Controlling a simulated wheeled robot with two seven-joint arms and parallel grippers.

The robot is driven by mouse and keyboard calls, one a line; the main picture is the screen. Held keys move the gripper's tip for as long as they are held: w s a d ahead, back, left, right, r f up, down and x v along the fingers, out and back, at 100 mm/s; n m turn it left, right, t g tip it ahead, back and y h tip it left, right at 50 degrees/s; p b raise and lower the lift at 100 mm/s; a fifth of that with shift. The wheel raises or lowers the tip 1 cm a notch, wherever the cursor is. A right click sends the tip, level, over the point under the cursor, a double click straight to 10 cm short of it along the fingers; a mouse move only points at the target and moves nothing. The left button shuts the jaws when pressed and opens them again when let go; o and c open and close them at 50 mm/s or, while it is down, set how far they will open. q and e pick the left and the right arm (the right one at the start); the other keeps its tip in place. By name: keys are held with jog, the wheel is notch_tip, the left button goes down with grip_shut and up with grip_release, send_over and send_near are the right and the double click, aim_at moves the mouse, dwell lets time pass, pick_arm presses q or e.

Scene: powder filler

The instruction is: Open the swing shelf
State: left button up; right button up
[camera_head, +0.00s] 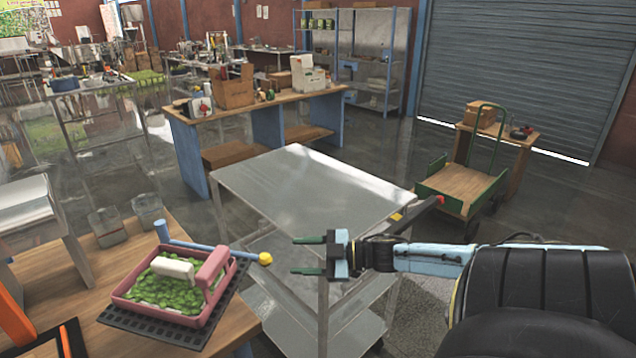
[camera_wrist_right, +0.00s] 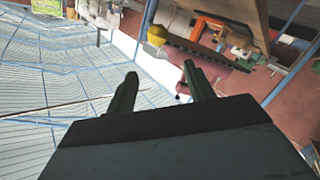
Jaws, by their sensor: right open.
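My right gripper (camera_head: 300,255) reaches in from the right, open and empty, over the grey metal cart's left side. Its two dark green fingers also show apart in the right wrist view (camera_wrist_right: 159,76). A blue bar (camera_head: 205,246) with a yellow knob (camera_head: 265,258) sticks out from the wooden table on the left. The knob lies just left of the fingertips, apart from them in the picture. In the wrist view a yellow knob (camera_wrist_right: 157,35) appears beyond the fingertips. I cannot identify the swing shelf for certain. My left gripper is not in view.
A pink tray (camera_head: 120,289) of green pieces sits on a black mat on the wooden table (camera_head: 240,325). The grey metal cart (camera_head: 300,185) stands beside it, its top clear. A blue-legged workbench (camera_head: 255,108) and a green trolley (camera_head: 460,185) stand behind.

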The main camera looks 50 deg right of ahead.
jog(key=shift+a+p+v, duration=0.2)
jog(key=shift+p+v, duration=0.8)
jog(key=shift+v, duration=0.7)
jog(key=shift+s+f, duration=0.1)
jog(key=shift+f, duration=0.1)
